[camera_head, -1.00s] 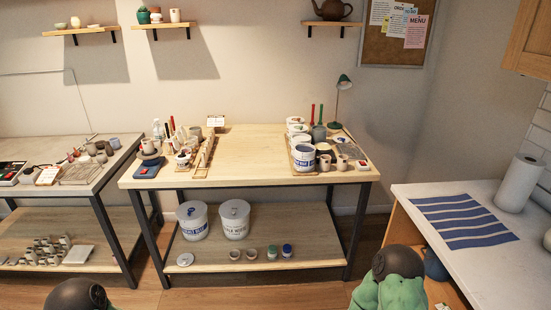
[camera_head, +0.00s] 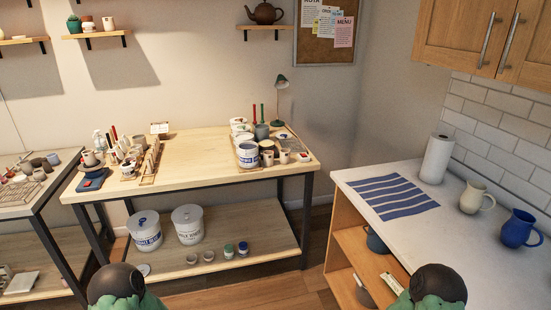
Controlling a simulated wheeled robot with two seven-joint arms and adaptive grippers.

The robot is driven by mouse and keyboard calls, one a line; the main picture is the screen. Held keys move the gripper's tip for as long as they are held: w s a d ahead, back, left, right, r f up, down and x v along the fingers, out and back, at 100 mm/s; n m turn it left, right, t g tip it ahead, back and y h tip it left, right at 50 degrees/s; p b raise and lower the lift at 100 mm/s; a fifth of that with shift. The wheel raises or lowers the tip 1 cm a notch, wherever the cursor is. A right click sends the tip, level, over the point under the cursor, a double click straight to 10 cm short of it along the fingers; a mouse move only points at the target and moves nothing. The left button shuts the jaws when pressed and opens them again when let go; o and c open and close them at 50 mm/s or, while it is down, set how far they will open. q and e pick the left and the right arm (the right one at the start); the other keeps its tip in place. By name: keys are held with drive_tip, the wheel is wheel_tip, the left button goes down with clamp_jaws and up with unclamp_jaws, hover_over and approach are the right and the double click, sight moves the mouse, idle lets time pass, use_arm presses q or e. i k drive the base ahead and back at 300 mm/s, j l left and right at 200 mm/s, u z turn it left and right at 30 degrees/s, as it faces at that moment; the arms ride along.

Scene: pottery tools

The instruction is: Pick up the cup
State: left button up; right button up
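Several vessels could be the cup, and I cannot tell which one is meant. A blue mug-like jug (camera_head: 519,229) and a cream one (camera_head: 475,197) stand upright on the white counter at the right. Small light cups (camera_head: 284,156) stand at the right end of the wooden table, beside pots and tubs. Another cup (camera_head: 89,158) stands at the table's left end. A dark blue-grey vessel (camera_head: 376,240) is on the shelf under the counter, partly hidden. Neither gripper is in view; only dark and green parts of my arms show at the bottom edge.
The white counter (camera_head: 455,255) has free room around a striped blue cloth (camera_head: 393,196) and a paper towel roll (camera_head: 436,159). The wooden table (camera_head: 205,165) is clear in its middle. Two white buckets (camera_head: 188,224) stand on its lower shelf. Wall cabinets (camera_head: 480,35) hang above the counter.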

sight(269, 156)
drive_tip(key=i+j, duration=0.1)
drive_tip(key=j, duration=0.2)
drive_tip(key=i+j, duration=0.1)
drive_tip(key=j, duration=0.2)
drive_tip(key=i+j, duration=0.1)
drive_tip(key=j, duration=0.2)
drive_tip(key=i+l+u, duration=0.3)
drive_tip(key=i+l, duration=0.25)
drive_tip(key=i+l+u, duration=0.35)
drive_tip(key=i+l, duration=0.2)
drive_tip(key=l, duration=0.15)
